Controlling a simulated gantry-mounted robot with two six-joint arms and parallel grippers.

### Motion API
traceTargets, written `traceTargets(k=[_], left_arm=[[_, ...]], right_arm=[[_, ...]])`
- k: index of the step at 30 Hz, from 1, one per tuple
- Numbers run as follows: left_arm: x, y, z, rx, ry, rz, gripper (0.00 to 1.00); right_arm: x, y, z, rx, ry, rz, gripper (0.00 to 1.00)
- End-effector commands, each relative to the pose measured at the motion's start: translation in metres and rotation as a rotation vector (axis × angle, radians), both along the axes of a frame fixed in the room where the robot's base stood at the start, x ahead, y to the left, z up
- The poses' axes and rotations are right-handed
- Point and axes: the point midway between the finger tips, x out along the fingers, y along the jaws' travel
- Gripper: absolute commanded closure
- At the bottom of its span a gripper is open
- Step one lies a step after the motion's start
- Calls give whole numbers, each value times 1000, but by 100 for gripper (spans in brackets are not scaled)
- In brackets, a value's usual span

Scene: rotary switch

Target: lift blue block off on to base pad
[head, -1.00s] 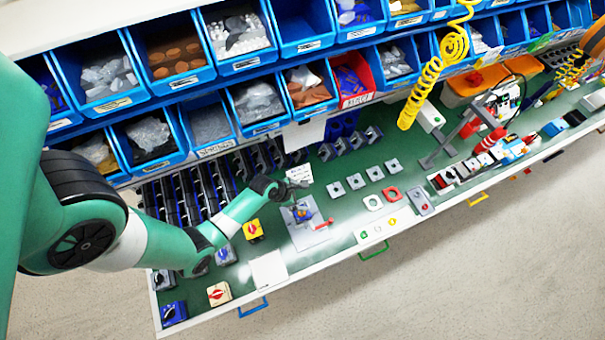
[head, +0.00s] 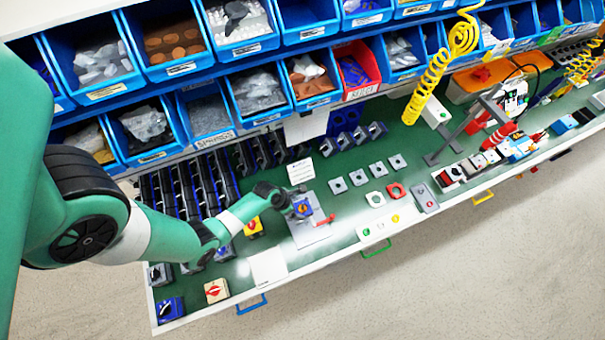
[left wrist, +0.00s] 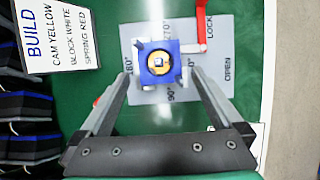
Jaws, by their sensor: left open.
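The blue block (head: 302,208) has a round yellow-and-white centre and sits on a grey fixture. In the left wrist view the block (left wrist: 160,63) sits on a plate (left wrist: 215,80) marked with degrees, LOCK and OPEN. A red lever (left wrist: 200,22) stands beside it. My left gripper (head: 293,197) is open over the fixture; in the left wrist view its fingertips (left wrist: 160,72) are on either side of the block. I cannot tell whether they touch it. A pale square pad (head: 268,267) lies bare to the left of the fixture. My right gripper is not in view.
A card (left wrist: 58,35) reads BUILD, cam yellow, block white, spring red. Blue bins (head: 257,95) fill the back. Grey square parts (head: 357,177) and a button strip (head: 376,228) lie to the right. Switches (head: 170,309) stand at the front left.

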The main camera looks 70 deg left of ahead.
Motion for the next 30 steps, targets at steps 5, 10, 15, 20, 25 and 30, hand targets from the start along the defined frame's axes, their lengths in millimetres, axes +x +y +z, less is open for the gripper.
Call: traceTargets(k=[5,10,15,20,25,30], left_arm=[[13,2,-34,0,1,-2,0],[16,2,-37,0,0,-1,0],[16,2,-36,0,0,-1,7],[16,2,-36,0,0,-1,36],[16,2,-36,0,0,-1,67],[16,2,-36,0,-1,-1,88]], right_arm=[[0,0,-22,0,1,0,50],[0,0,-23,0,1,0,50],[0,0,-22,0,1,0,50],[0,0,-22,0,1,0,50],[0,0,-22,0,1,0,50],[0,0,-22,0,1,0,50]])
